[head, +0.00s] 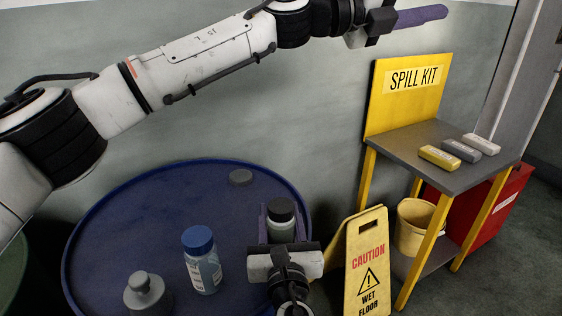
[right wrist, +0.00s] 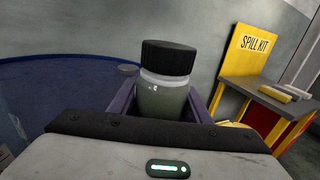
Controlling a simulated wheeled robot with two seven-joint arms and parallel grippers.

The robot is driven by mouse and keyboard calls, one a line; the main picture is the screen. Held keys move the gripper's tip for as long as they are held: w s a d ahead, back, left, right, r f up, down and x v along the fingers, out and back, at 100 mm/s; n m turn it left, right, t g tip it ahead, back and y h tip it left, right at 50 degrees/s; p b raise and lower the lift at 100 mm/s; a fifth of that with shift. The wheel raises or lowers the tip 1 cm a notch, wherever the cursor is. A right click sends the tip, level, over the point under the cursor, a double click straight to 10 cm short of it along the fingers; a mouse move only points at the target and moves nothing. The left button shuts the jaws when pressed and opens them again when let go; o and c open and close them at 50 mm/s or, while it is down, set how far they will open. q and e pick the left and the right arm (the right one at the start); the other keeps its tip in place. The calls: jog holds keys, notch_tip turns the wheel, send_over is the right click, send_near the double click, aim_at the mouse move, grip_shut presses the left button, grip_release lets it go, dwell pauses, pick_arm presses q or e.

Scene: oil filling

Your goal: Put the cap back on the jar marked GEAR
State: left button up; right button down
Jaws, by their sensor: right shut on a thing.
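My right gripper (head: 280,224) is shut on a dark-capped jar (head: 281,230) over the right part of the blue drum top. Its fingers are on either side of the jar body. The right wrist view shows this jar (right wrist: 163,101) upright, with a black cap (right wrist: 168,57) on top above a pale band. A clear jar with a blue cap (head: 198,239) stands to the left. No readable GEAR marking shows on either jar. My left gripper (head: 420,16) is raised high at the top right, away from the jars. Its purple fingers overlap in view, so their opening is unclear.
A grey knobbed container (head: 147,296) stands at the drum's front left. A flat grey disc (head: 240,177) lies at the back of the blue drum top (head: 130,220). A yellow caution sign (head: 366,262) and spill-kit stand (head: 440,145) are close on the right.

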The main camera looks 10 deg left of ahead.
pick_arm(q)
jog(key=s+d+f+m+g+y, duration=0.1)
jog(key=s+f+m+g+y, duration=0.3)
jog(key=f, duration=0.3)
jog(key=n+g+y, duration=0.1)
jog(key=g+y, duration=0.2)
jog(key=y, duration=1.2)
send_over(281, 205)
notch_tip(281, 205, down, 19)
jog(key=shift+a+f, duration=0.1)
jog(key=shift+f, duration=4.05)
